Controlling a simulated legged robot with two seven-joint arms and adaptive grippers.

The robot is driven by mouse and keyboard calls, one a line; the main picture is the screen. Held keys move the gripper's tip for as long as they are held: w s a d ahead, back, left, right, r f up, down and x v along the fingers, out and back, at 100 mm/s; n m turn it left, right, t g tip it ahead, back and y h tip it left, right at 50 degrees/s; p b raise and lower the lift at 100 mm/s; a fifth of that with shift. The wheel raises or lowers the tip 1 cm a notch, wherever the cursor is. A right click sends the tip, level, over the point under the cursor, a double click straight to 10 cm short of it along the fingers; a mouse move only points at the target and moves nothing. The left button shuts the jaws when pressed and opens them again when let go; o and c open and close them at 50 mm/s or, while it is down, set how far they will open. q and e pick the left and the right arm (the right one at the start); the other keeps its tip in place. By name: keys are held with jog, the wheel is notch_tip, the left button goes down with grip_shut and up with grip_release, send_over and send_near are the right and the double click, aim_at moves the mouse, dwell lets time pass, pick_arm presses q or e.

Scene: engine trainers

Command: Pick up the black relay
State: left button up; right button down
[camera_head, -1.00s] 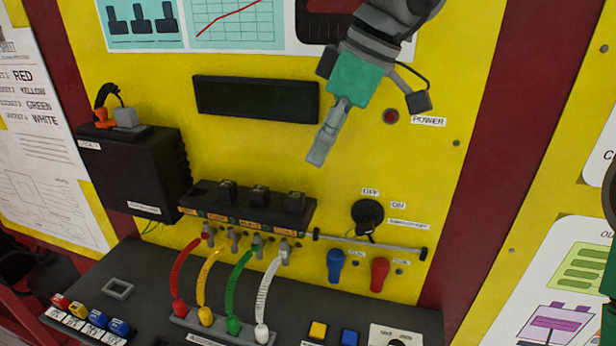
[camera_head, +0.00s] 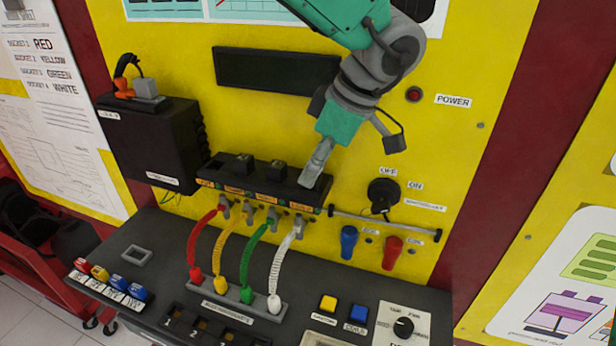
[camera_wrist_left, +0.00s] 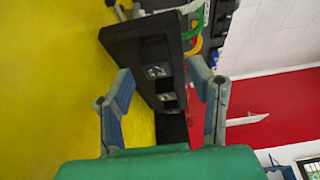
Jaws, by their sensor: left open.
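The black relay rack (camera_head: 218,167) is fixed to the yellow panel. Two black relays, the left one (camera_head: 243,162) and the middle one (camera_head: 275,168), stand on its top. My left gripper (camera_head: 314,178) is at the rack's right end and hides the place of the third relay in the head view. In the left wrist view the open left gripper (camera_wrist_left: 162,98) has its fingers on either side of the rack (camera_wrist_left: 125,38), with small grey-topped parts between them. I cannot tell whether the fingers touch anything. My right gripper is not in view.
Red, yellow, green and white cables (camera_head: 292,258) run below the rack to the dark console (camera_head: 150,235). A black box (camera_head: 150,145) is left of the rack. A black rotary switch (camera_head: 384,193) and a horizontal bar (camera_head: 385,224) are to its right.

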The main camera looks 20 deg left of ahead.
pick_arm(q)
jog(key=shift+d+x, duration=0.25)
jog(key=shift+x, duration=0.9)
jog(key=shift+w+d+f, duration=0.15)
jog(key=shift+w+f, duration=0.1)
jog(key=shift+f, duration=0.05)
jog(key=shift+d, duration=0.3)
jog(key=shift+s+a, duration=0.1)
jog(key=shift+a, duration=0.05)
jog(key=c, duration=1)
jog(key=shift+a, duration=0.3)
jog(key=shift+c, duration=0.4)
